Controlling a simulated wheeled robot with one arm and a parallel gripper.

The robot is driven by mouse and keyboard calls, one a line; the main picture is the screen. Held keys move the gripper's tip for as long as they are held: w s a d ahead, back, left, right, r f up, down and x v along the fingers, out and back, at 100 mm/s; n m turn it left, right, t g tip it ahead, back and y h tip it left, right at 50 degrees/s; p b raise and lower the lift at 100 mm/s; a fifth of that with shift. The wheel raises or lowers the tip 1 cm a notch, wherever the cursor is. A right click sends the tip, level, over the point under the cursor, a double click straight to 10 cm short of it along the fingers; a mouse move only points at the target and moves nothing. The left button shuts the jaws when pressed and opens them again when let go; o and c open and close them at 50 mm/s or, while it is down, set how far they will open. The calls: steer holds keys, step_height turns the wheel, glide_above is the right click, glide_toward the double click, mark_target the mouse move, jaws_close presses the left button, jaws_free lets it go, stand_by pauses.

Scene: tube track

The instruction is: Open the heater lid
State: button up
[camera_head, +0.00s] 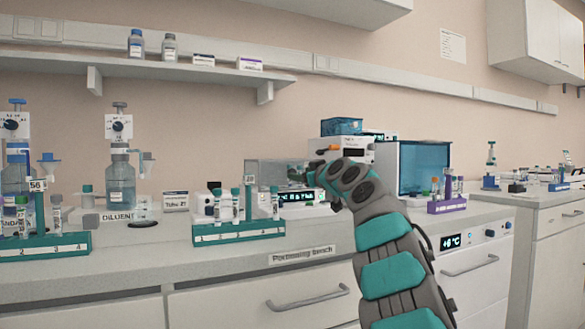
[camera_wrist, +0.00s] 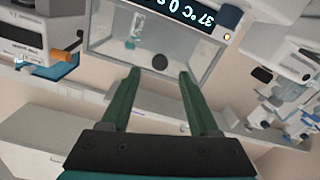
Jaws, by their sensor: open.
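The heater (camera_head: 297,198) stands on the bench behind my arm, with a lit display on its front. Its clear, greyish lid (camera_head: 272,173) shows above the display; I cannot tell its exact angle. In the wrist view the picture is tilted and largely upside down. There the heater display (camera_wrist: 182,12) reads 37 °C, and the see-through lid (camera_wrist: 205,60) lies below it, beyond my fingertips. My gripper (camera_wrist: 160,75) is open and empty, its two green fingers pointing at the lid. I cannot tell whether they touch it. In the head view my arm hides the fingers.
A teal tube rack (camera_head: 240,232) stands in front and left of the heater. A white device with a blue top (camera_head: 342,127) and a blue-windowed cabinet (camera_head: 424,168) stand behind and right of my arm. A purple rack (camera_head: 447,206) is at right. The bench front is clear.

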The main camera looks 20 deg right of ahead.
mark_target(293, 170)
steer(key=w+p, duration=0.3)
steer(key=w, duration=0.1)
steer(key=shift+w+a+r+p, duration=0.1)
steer(key=shift+r+p, duration=0.25)
steer(key=shift+p, duration=0.05)
steer(key=shift+w+f+p, duration=0.25)
steer(key=shift+w+p, duration=0.2)
steer(key=shift+w, duration=0.2)
steer(key=shift+c, duration=0.3)
jaws_close()
stand_by(0.4)
